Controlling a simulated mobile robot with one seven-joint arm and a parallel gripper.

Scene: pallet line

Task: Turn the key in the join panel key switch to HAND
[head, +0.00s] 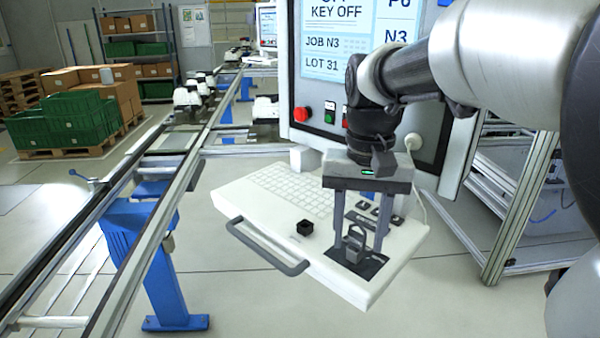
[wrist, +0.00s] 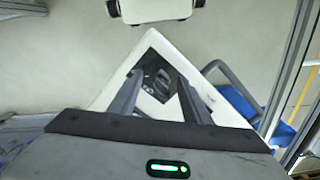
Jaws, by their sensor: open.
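The join panel is a white console with a sloping desk (head: 262,215) below an upright screen (head: 345,42), which reads KEY OFF. Near the desk's front right corner is a dark plate (head: 372,270) carrying the key switch, with a grey key (head: 352,254) standing in it. My gripper (head: 359,240) points down over this plate. Its fingers are open, one on each side of the key, with no clear grip on it. In the wrist view my gripper (wrist: 161,78) reaches toward the dark plate (wrist: 150,62); the key is small there. The switch markings are too small to read.
A red button (head: 301,114) sits below the screen. A rail conveyor (head: 150,165) runs along the left; a metal frame (head: 520,205) stands right.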

